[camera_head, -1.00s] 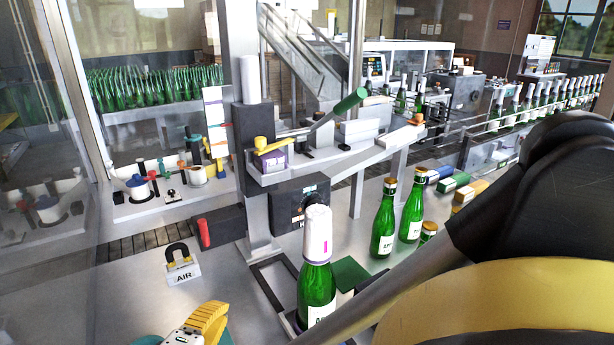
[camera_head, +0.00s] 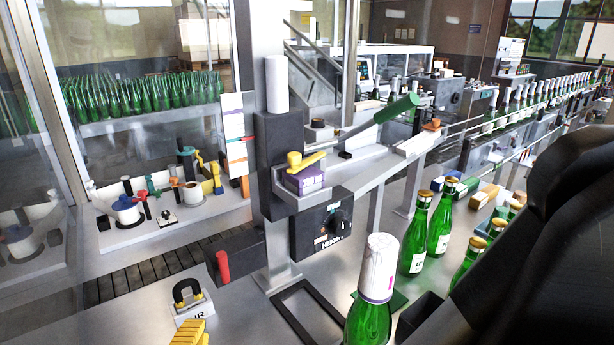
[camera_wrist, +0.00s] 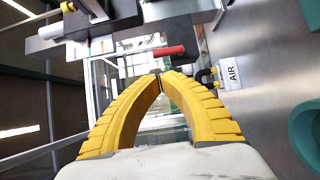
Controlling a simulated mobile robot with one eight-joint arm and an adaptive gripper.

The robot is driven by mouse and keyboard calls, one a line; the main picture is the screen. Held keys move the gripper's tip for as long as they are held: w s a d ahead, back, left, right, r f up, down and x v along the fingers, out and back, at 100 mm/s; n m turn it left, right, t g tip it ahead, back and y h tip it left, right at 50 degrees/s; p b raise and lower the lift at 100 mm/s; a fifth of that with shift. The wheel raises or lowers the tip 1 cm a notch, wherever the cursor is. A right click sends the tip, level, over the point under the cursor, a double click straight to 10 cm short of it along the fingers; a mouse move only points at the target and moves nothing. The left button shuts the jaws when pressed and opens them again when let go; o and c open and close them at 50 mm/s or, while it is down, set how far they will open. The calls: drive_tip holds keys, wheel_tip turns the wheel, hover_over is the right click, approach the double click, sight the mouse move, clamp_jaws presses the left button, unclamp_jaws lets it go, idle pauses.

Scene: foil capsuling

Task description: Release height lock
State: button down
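A black machine head (camera_head: 280,150) is mounted on an upright metal column. A yellow lever (camera_head: 304,161) lies over a purple block on its bracket. Lower on the column, a dark block (camera_head: 238,252) carries a red handle (camera_head: 222,266) hanging down; the red handle also shows in the wrist view (camera_wrist: 169,51), beyond my fingertips. Nothing readable marks which is the height lock. My gripper (camera_wrist: 160,79) has yellow ribbed fingers with tips together and nothing between them. It is apart from the red handle. In the head view only a bit of finger shows at the bottom edge.
A black hoop on a white AIR block (camera_head: 193,302) stands near my gripper; its label shows in the wrist view (camera_wrist: 232,73). A foil-capped green bottle (camera_head: 370,300) stands right of the column base. Other bottles (camera_head: 415,235) stand further right. A green-handled lever (camera_head: 385,112) sticks out above.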

sight(221, 264)
drive_tip(key=w+a+b, duration=0.1)
drive_tip(key=w+b, duration=0.1)
drive_tip(key=w, duration=1.1)
drive_tip(key=shift+w+a, duration=0.25)
drive_tip(key=shift+w, duration=0.15)
